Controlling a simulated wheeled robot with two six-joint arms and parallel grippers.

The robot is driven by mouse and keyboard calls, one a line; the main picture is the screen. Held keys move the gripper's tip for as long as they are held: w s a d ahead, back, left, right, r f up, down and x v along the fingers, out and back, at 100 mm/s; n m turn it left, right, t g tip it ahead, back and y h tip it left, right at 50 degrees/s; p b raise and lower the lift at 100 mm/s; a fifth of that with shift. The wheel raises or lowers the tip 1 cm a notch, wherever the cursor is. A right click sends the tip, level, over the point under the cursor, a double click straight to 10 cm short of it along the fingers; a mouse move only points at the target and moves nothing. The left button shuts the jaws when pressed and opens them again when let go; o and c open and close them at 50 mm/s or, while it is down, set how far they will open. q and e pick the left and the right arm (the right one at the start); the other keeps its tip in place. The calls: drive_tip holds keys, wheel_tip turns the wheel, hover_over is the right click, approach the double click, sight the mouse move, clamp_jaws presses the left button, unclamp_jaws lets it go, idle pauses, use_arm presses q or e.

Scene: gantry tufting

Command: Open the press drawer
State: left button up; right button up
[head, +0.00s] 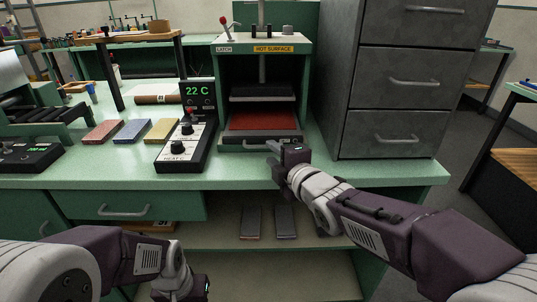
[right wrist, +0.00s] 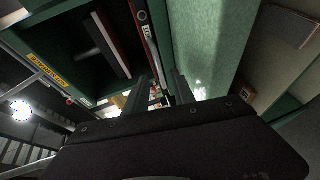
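The press (head: 262,52) stands on the green bench with a "HOT SURFACE" label and a dark upper plate. Its drawer (head: 262,138) is at the bottom, with a red surface inside the frame and a dark front edge; it looks pushed in. My right gripper (head: 274,147) is at the right part of the drawer front. In the right wrist view its two fingers (right wrist: 160,92) are apart, close to the drawer's front edge (right wrist: 148,35); I cannot tell whether they touch it. My left gripper (head: 196,290) is low at the bottom edge, mostly hidden.
A control box (head: 183,140) reading 22 C stands left of the press. Coloured blocks (head: 132,131) lie further left. A grey filing cabinet (head: 395,90) stands close on the right. A bench drawer with a handle (head: 124,211) and an open shelf are below.

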sight(265, 147)
drive_tip(key=shift+x, duration=1.8)
clamp_jaws()
drive_tip(key=shift+f, duration=0.1)
